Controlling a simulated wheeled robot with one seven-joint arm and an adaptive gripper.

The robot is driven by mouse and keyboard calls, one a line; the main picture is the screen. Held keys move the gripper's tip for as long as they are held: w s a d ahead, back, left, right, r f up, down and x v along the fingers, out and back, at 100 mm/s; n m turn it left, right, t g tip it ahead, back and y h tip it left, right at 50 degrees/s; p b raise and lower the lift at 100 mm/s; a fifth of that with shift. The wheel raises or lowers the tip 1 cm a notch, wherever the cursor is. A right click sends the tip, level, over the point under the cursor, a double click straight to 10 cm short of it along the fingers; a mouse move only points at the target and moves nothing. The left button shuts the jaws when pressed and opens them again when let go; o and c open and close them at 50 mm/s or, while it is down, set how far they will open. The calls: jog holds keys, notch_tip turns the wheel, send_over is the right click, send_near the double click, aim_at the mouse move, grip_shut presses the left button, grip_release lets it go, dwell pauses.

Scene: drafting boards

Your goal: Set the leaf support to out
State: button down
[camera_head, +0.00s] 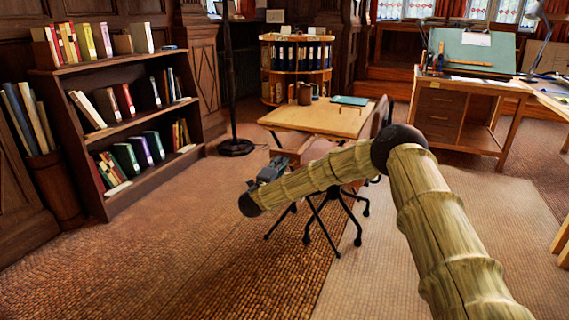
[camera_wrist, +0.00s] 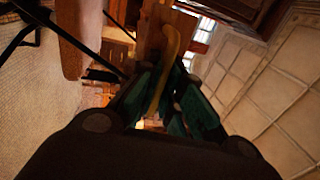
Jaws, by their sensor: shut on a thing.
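The wooden table (camera_head: 318,118) stands in the middle of the head view, with a teal item lying on its top. My gripper (camera_head: 274,166) is at the table's near left corner, below the level of the top. In the wrist view my gripper (camera_wrist: 163,97) has its dark, green-padded fingers closed around a curved yellow bar, the leaf support (camera_wrist: 172,48). The bar runs up from between the fingers towards brown woodwork. In the head view my gripper and arm hide the bar, so how far out it stands cannot be told.
A dark chair (camera_head: 381,118) stands at the table's right side, partly behind my arm. A bookshelf (camera_head: 125,120) is on the left and a floor lamp base (camera_head: 236,147) behind. A drafting desk (camera_head: 462,112) is at the right. The carpet at front left is clear.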

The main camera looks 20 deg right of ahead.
jog(key=shift+s+a+f, duration=0.1)
jog(key=shift+a+f, duration=0.15)
jog(key=c, duration=1.6)
grip_release()
jog(key=shift+a+r, duration=0.1)
jog(key=shift+o, duration=0.2)
jog(key=shift+d, duration=0.2)
jog(key=shift+r, duration=0.1)
jog(key=v, duration=1.2)
